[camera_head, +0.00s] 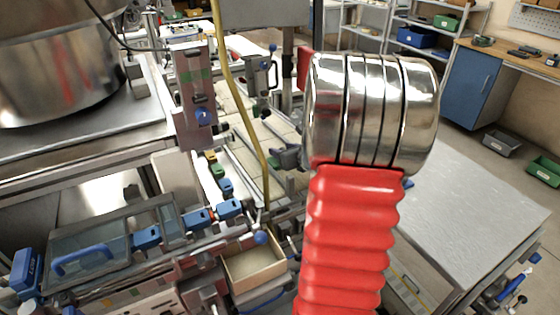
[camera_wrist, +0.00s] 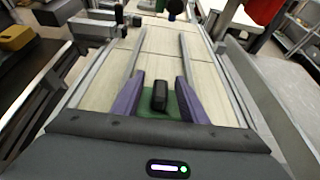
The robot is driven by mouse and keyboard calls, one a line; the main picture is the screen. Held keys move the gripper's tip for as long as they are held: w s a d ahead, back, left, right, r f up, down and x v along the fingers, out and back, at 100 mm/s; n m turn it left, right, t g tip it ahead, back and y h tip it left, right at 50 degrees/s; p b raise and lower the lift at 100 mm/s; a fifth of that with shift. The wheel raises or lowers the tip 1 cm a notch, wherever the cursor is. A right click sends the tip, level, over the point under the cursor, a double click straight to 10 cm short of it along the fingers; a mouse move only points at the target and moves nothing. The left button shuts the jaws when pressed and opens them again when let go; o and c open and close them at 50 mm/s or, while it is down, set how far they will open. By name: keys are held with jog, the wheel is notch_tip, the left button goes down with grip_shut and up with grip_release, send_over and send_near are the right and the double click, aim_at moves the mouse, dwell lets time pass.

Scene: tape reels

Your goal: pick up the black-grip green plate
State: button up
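In the wrist view a green plate (camera_wrist: 174,106) with an upright black grip (camera_wrist: 159,96) lies on a pale panelled surface. My gripper (camera_wrist: 160,77) shows there with two purple fingers spread apart, one on each side of the plate. The black grip stands between the fingers, with a gap on both sides. The near edge of the plate is hidden behind my dark gripper body. I cannot tell the height of the fingers above the surface. In the head view I cannot make out the plate or the fingers.
Grey rails run along both sides of the pale surface in the wrist view. In the head view, an open cardboard box (camera_head: 254,267) stands at the lower middle, a light table (camera_head: 480,215) at the right, and a large metal vessel (camera_head: 60,65) at the upper left.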

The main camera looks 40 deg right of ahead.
jog(key=shift+c, duration=0.5)
grip_shut()
jog(key=shift+r, duration=0.15)
notch_tip(320, 180, up, 18)
dwell(0.7)
dwell(0.4)
